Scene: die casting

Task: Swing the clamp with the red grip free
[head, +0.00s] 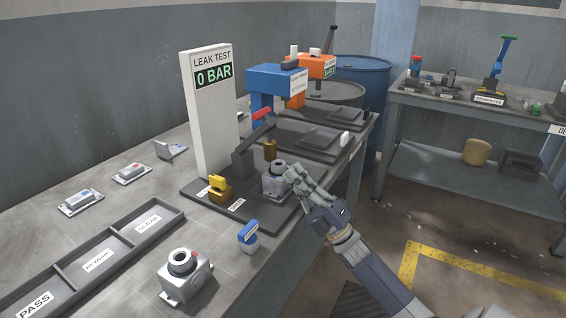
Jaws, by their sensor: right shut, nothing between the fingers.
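The clamp with the red grip (262,113) stands on the leak test station's dark base plate (205,196), in front of the white "LEAK TEST" panel (208,130) that reads 0 BAR. A grey cast housing (275,180) sits on the plate, below and right of the clamp. My right gripper (292,174) is shut and empty at the right side of this housing and partly covers it. I cannot tell whether it touches the housing. My left gripper is not in view.
A blue-and-white block (248,236) and another housing (185,274) are near the front edge. A sorting tray (60,278) lies left. Blue and orange machines (277,82) stand behind.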

